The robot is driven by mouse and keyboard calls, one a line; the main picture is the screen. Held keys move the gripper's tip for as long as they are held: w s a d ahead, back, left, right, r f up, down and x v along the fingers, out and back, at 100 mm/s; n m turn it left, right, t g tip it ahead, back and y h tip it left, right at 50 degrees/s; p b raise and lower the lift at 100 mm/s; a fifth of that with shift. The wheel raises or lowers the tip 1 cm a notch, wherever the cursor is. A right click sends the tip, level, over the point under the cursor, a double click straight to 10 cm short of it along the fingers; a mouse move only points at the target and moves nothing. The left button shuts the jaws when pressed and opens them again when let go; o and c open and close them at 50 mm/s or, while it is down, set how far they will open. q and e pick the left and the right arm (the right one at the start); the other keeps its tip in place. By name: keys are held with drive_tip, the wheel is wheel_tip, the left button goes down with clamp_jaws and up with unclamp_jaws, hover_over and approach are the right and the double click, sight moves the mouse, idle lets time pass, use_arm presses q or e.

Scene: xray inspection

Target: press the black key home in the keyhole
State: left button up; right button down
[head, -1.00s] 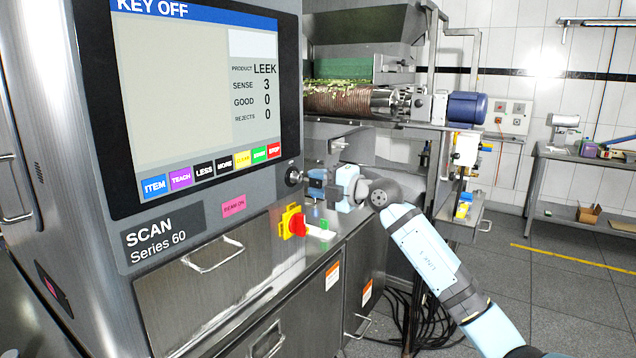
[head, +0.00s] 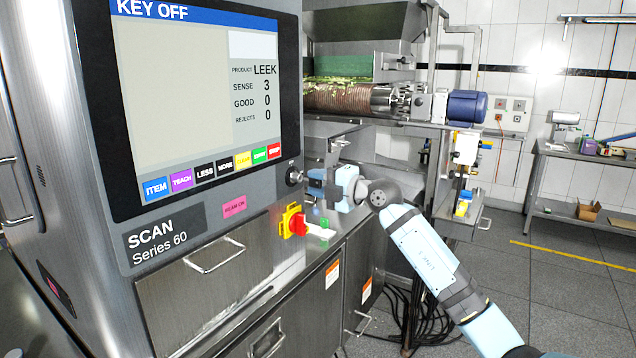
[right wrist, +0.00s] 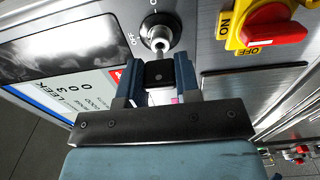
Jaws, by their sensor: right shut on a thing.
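The black key (right wrist: 160,73) is held between the fingers of my right gripper (right wrist: 158,76), which is shut on it. The round metal keyhole (right wrist: 158,38) is straight ahead of the key in the right wrist view, with an OFF mark beside it. The key's front end meets or nearly meets the keyhole; how deep it sits cannot be told. In the head view the keyhole (head: 293,177) is at the lower right of the screen panel, and my right gripper (head: 313,183) is just right of it. My left gripper is not in view.
The scanner screen (head: 195,100) reads KEY OFF. A red rotary switch on a yellow plate (head: 288,222) sits below the keyhole, close to my right gripper. A drawer handle (head: 215,256) juts out below. A conveyor machine (head: 345,98) stands behind my arm.

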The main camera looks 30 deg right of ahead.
drive_tip(key=shift+w+a+r+p, duration=0.1)
drive_tip(key=shift+w+a+p, duration=0.15)
drive_tip(key=shift+w+p, duration=0.35)
drive_tip(key=shift+w+a, duration=0.1)
drive_tip(key=shift+w, duration=0.15)
idle(0.3)
drive_tip(key=shift+p, duration=0.4)
idle(0.5)
idle(0.4)
drive_tip(key=shift+w+p, duration=0.15)
drive_tip(key=shift+p, duration=0.15)
idle(0.6)
drive_tip(key=shift+a+p, duration=0.1)
drive_tip(key=shift+p, duration=0.5)
